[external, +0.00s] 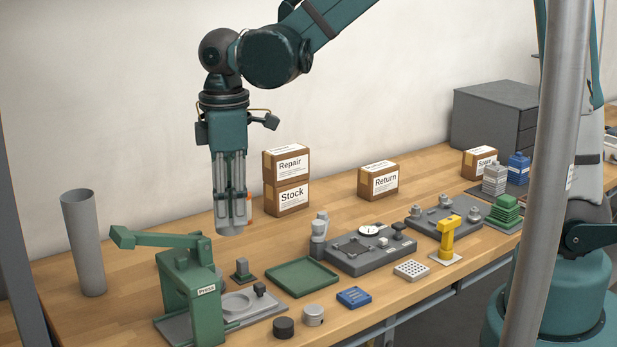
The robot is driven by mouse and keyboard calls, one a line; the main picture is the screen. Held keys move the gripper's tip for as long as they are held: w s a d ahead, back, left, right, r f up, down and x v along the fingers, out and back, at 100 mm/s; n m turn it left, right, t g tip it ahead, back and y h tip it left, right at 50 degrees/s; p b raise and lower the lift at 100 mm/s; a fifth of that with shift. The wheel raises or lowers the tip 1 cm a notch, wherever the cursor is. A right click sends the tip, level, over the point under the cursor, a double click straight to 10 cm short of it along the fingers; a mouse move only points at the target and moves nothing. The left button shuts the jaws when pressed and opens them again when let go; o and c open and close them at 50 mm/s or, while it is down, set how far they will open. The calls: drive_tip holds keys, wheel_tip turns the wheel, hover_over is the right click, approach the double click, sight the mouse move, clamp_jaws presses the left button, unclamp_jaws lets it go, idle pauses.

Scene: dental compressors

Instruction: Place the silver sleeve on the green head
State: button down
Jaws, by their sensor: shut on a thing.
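My gripper (232,212) points straight down over the left part of the bench. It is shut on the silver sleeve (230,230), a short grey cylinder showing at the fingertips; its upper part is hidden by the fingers. The sleeve hangs in the air above the bench, apart from everything below. Green finned pieces (505,212) also stand stacked at the far right. I cannot tell for sure which green piece is the green head.
A green press (190,290) with a raised lever stands left of my gripper, beside a tall grey tube (84,243). An empty green tray (302,278), a dark fixture plate (360,252) and a yellow post (447,240) lie rightward. Labelled boxes (287,180) stand behind.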

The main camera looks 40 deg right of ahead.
drive_tip(key=shift+w+d, duration=0.1)
idle(0.3)
drive_tip(key=shift+w+d, duration=0.35)
drive_tip(key=shift+d, duration=0.15)
drive_tip(key=w+d+m+p, duration=0.1)
drive_tip(key=w+d+m, duration=0.25)
drive_tip(key=d, duration=1.05)
drive_tip(key=w+d+f+m, duration=0.1)
drive_tip(key=w+d+m, duration=0.25)
drive_tip(key=d, duration=0.95)
drive_tip(key=w+d+m+p, duration=0.15)
drive_tip(key=w+d, duration=0.25)
drive_tip(key=d, duration=1)
drive_tip(key=s+d+m, duration=0.3)
drive_tip(key=s+d, duration=0.3)
drive_tip(key=d, duration=0.7)
drive_tip(key=s+d+m, duration=0.3)
drive_tip(key=s+d, duration=0.3)
drive_tip(key=d, duration=0.6)
drive_tip(key=s+d+f+m+p, duration=0.1)
drive_tip(key=s+d+m, duration=0.2)
drive_tip(key=d, duration=1)
drive_tip(key=s, duration=0.3)
drive_tip(key=shift+d, duration=0.3)
drive_tip(key=shift+f+m, duration=0.15)
drive_tip(key=shift+m, duration=0.1)
